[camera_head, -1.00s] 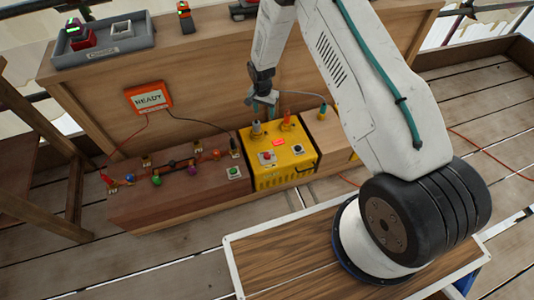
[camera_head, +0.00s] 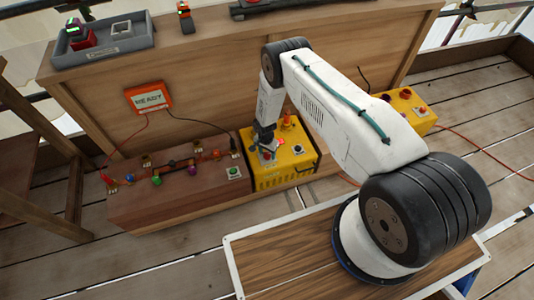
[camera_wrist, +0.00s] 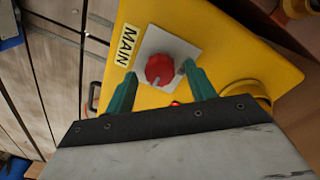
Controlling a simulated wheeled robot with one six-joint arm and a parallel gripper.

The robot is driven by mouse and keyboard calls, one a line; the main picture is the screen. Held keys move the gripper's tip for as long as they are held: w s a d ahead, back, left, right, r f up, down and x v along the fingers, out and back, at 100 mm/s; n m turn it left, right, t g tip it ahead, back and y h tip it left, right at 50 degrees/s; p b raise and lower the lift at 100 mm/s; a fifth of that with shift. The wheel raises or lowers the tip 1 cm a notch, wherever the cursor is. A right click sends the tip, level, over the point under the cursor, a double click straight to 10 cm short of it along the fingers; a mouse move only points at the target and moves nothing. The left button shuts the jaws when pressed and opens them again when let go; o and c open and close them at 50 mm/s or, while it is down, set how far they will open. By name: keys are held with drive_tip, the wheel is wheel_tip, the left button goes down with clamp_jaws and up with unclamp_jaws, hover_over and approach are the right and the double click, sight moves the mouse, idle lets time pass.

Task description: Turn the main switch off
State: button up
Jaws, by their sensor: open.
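The main switch is a red knob (camera_wrist: 159,69) on a light square plate (camera_wrist: 172,44) on a yellow box. A label reading "MAIN" (camera_wrist: 126,46) sits beside the plate in the wrist view. My gripper (camera_wrist: 160,84) is open, with its two green fingers on either side of the knob, and I cannot tell whether they touch it. In the head view my gripper (camera_head: 268,152) is down at the front of the yellow box (camera_head: 287,178), hiding most of the knob there.
A brown wooden box (camera_head: 170,200) with coloured knobs and a green button (camera_head: 233,172) stands left of the yellow box. An orange "READY" display (camera_head: 149,98) is on the wooden panel behind. Another yellow box (camera_head: 408,107) stands to the right.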

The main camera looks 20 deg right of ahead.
drive_tip(key=shift+f, duration=0.35)
drive_tip(key=c, duration=1)
